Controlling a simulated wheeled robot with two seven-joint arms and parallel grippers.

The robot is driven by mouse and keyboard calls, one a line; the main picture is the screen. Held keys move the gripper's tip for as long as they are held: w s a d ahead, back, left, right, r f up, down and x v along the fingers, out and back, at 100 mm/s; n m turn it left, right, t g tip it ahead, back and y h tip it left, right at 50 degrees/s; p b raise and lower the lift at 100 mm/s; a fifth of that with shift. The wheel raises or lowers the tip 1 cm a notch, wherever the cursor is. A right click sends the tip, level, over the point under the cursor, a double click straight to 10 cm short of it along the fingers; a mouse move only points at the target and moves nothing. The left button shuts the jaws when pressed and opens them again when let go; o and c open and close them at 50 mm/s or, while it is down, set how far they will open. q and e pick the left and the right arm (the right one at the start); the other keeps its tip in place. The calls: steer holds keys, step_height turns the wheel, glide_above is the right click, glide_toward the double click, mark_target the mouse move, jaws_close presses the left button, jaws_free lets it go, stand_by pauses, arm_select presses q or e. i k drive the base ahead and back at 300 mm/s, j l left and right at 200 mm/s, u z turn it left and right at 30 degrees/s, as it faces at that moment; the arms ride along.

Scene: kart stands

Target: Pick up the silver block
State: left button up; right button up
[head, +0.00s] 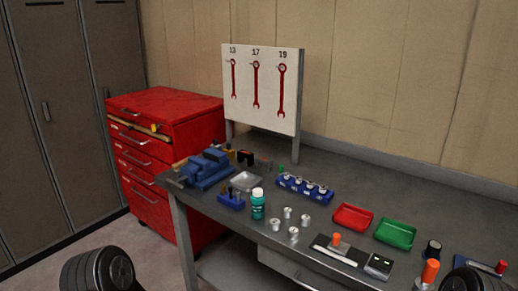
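Several small silver pieces stand loose on the grey workbench (345,180), near its front edge: a back one (287,212), a right one (305,218), a left one (275,224) and a front one (293,232). They look like short cylinders; I cannot tell which, if any, is the silver block. More silver pieces sit in a blue rack (289,184) behind them. Dark rounded parts of my arms show at the bottom left and bottom right corners. Neither gripper's fingers are in view.
A teal bottle (258,208) and blue holder (231,200) stand left of the loose pieces. A blue vise (206,168) and silver tray (245,181) lie beyond. Red (352,217) and green (395,233) trays, a dark-and-white board (323,248) and a scale (379,265) lie right.

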mark_target(219, 147)
steer(key=i+j+z, duration=0.1)
steer(key=j+z, duration=0.95)
steer(key=z, duration=0.15)
steer(key=j, duration=0.45)
steer(key=k+j+z, duration=0.15)
steer(key=j, duration=0.35)
steer(key=k+j, duration=0.1)
steer(key=j, duration=0.35)
steer(key=k+j+z, duration=0.15)
steer(key=j, duration=0.8)
steer(key=k+j+z, duration=0.15)
steer(key=j, duration=0.3)
